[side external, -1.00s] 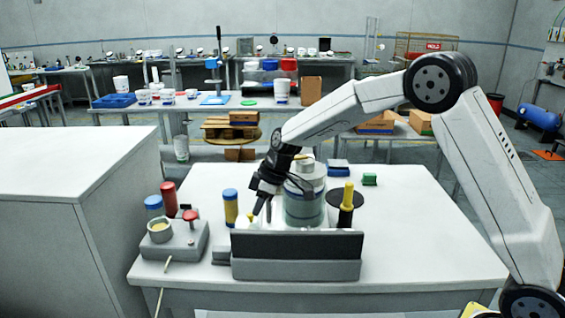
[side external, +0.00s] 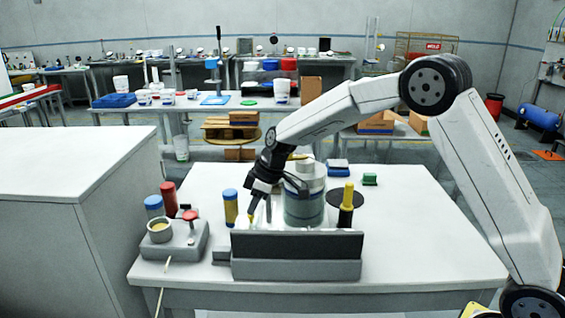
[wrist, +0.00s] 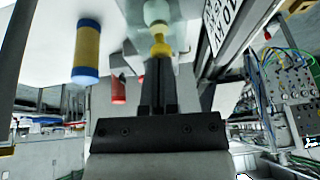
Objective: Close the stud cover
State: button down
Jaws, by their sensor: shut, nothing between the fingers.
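My gripper (side external: 256,207) is shut and empty, pointing down just behind the dark upright panel (side external: 298,246) on its grey base at the table's front. In the wrist view, my closed fingers (wrist: 158,62) reach toward a yellow knob (wrist: 161,48) with a pale green, rounded part (wrist: 157,13) beyond it. The fingertips are very close to the knob or overlap it in the picture; I cannot tell whether they touch. The panel hides most of what lies behind it in the side view. I cannot tell for certain which part is the stud cover.
A blue-capped yellow cylinder (side external: 230,207) stands left of my gripper. A large pale canister (side external: 304,205) and a black spool with a yellow handle (side external: 347,203) stand to its right. A grey box with a red button (side external: 190,217) is at left. The table's right side is clear.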

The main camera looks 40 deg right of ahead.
jog(key=shift+w+a, duration=0.1)
jog(key=shift+r, duration=0.1)
jog(key=shift+r, duration=0.9)
notch_tip(320, 180, up, 2)
jog(key=shift+r, duration=0.2)
jog(key=s+d+r, duration=0.4)
jog(key=d+r, duration=0.1)
jog(key=r, duration=0.1)
jog(key=shift+s+d+r, duration=0.2)
jog(key=shift+s+d, duration=0.2)
notch_tip(320, 180, up, 2)
jog(key=g+h, duration=0.2)
jog(key=g, duration=0.1)
send_over(256, 217)
jog(key=shift+w+a+r+g+h, duration=0.5)
jog(key=shift+a+r, duration=0.05)
jog(key=shift+a, duration=0.2)
